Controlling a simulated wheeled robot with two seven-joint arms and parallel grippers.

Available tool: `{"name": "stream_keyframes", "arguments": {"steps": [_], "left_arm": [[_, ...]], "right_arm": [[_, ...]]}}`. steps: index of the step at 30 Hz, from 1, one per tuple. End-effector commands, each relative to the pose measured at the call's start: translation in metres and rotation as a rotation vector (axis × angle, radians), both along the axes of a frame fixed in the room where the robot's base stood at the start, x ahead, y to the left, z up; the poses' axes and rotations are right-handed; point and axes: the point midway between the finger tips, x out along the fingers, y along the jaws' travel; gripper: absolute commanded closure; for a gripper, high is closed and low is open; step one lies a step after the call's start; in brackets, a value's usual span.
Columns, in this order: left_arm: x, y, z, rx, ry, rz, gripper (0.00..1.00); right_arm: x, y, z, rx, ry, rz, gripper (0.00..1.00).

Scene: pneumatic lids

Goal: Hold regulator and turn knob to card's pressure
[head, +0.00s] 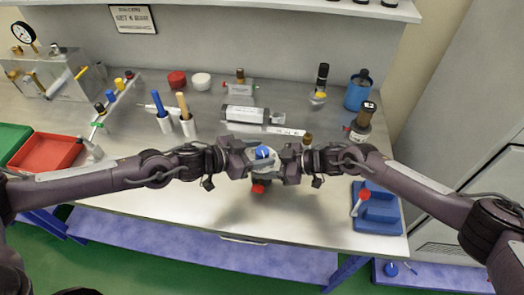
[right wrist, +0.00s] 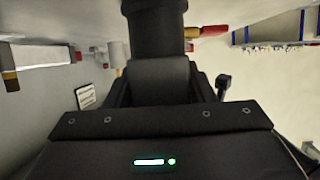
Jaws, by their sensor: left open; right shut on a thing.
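The regulator is mostly hidden between my two grippers at the middle front of the bench. Its blue knob (head: 263,152) shows on top, and a red part (head: 258,188) shows below the jaws. My right gripper (head: 284,165) is shut on the regulator's body from the right. My left gripper (head: 252,160) is open at the knob's left side; I cannot tell whether it touches the knob. A framed card (head: 133,19) hangs on the back wall, its print too small to read surely. In the right wrist view a dark cylinder (right wrist: 155,30) stands beyond my gripper housing.
A red tray (head: 45,151) and cups with blue and orange handles (head: 188,124) stand left. A blue tray (head: 380,215), a dark bottle (head: 362,120) and a blue canister (head: 357,92) are right. The front bench is mostly clear.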

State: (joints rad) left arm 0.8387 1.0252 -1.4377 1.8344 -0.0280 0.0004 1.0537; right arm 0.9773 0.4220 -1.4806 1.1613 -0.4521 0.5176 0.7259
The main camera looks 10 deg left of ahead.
Motion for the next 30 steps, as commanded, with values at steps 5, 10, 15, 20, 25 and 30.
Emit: {"name": "stream_keyframes", "arguments": {"steps": [5, 10, 15, 20, 25, 30], "left_arm": [[0.0067, -0.0084, -0.0037, 0.000, -0.001, 0.000, 0.45], [0.0072, -0.0087, -0.0045, 0.001, -0.001, 0.000, 0.45], [0.0069, -0.0086, -0.0044, 0.000, -0.001, 0.000, 0.54], [0.0069, -0.0086, -0.0043, 0.000, -0.001, 0.000, 0.75], [0.0070, -0.0084, -0.0043, 0.001, -0.001, 0.000, 0.90], [0.0075, -0.0085, -0.0043, 0.000, -0.002, -0.017, 0.90]], "right_arm": [[0.0004, -0.0011, -0.0014, -0.003, 0.000, -0.002, 0.71], [0.0006, -0.0012, -0.0014, -0.003, 0.000, -0.003, 0.71], [0.0007, -0.0013, -0.0013, -0.003, 0.000, -0.003, 0.71], [0.0008, -0.0013, -0.0012, -0.003, -0.001, -0.003, 0.71], [0.0008, -0.0013, -0.0012, -0.003, -0.001, -0.003, 0.71], [0.0008, -0.0014, -0.0012, -0.003, -0.001, -0.003, 0.71]]}}
